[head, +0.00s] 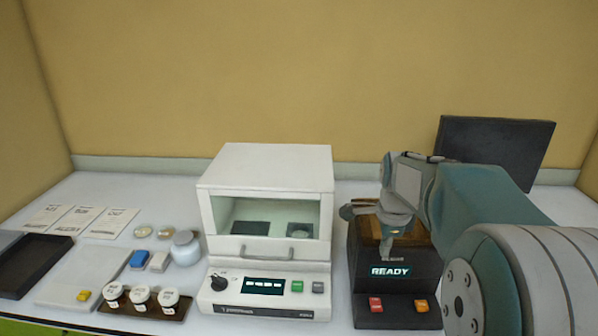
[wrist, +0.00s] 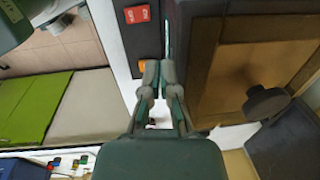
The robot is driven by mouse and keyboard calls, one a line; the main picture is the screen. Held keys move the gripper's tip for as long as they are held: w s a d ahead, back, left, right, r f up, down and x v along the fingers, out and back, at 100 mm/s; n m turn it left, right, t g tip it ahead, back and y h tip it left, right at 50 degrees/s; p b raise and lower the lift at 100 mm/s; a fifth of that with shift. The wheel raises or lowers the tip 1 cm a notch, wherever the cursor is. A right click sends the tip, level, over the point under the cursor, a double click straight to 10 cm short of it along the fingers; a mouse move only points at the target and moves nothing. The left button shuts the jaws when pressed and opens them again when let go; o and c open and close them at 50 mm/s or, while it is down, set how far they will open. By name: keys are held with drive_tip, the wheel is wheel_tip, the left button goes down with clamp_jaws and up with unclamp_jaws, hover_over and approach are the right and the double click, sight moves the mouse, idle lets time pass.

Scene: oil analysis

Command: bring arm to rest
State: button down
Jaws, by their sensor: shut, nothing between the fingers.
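My arm (head: 480,200), teal and grey, reaches in from the right in the head view. My gripper (head: 386,250) hangs over the dark machine (head: 395,292) that shows READY. In the wrist view my gripper (wrist: 160,68) has its two fingers together with nothing between them. I cannot tell whether the fingers touch the machine. The arm hides part of the machine's brown top.
A white instrument (head: 265,225) with a window and handle stands left of the dark machine. A tray of white-capped jars (head: 142,298), a round jar (head: 185,248) and papers (head: 78,220) lie farther left. A dark panel (head: 495,145) stands behind my arm.

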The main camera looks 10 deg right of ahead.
drive_tip(key=s+a+r+n+t, duration=0.1)
drive_tip(key=s+a+n+t, duration=0.1)
drive_tip(key=s+a+n, duration=0.5)
drive_tip(key=s+a+r+n+t, duration=0.1)
drive_tip(key=s+a+n+t, duration=0.1)
drive_tip(key=s+a+n, duration=0.5)
drive_tip(key=s+n, duration=0.5)
drive_tip(key=n, duration=0.2)
drive_tip(key=shift+s+a+r, duration=0.2)
drive_tip(key=shift+s+r, duration=0.1)
drive_tip(key=shift+s, duration=0.1)
